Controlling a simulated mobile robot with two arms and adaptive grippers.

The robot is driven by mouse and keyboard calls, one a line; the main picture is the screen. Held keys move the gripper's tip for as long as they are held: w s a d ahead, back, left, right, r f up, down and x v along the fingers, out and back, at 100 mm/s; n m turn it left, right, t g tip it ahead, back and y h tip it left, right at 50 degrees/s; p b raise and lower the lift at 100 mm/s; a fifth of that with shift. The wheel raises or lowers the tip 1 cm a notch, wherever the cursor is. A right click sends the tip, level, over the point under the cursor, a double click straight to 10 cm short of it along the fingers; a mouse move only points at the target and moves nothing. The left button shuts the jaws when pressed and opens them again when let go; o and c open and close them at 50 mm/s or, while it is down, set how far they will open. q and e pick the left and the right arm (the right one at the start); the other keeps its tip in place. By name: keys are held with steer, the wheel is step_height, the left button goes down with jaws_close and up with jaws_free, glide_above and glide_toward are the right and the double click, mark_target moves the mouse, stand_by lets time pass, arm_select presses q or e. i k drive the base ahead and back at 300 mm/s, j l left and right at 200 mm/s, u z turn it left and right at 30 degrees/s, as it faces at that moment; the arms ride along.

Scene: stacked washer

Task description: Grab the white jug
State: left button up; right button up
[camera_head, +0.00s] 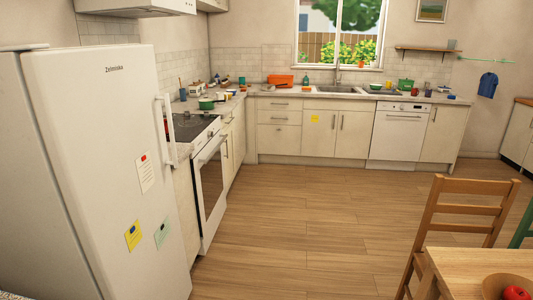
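I cannot clearly make out a white jug. Several small items stand on the L-shaped counter (262,93) along the far and left walls, and many are too small to tell apart. A small pale item near the counter's left corner is too small to name. Neither of my grippers is in view.
A white fridge (105,140) stands close on the left, with a white oven (211,180) beyond it. A wooden chair (462,215) and a table (470,265) with a bowl (500,284) are at the lower right. The wooden floor (315,220) between is clear.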

mark_target(220, 95)
steer(key=i+z, duration=0.25)
steer(key=i, duration=2.1)
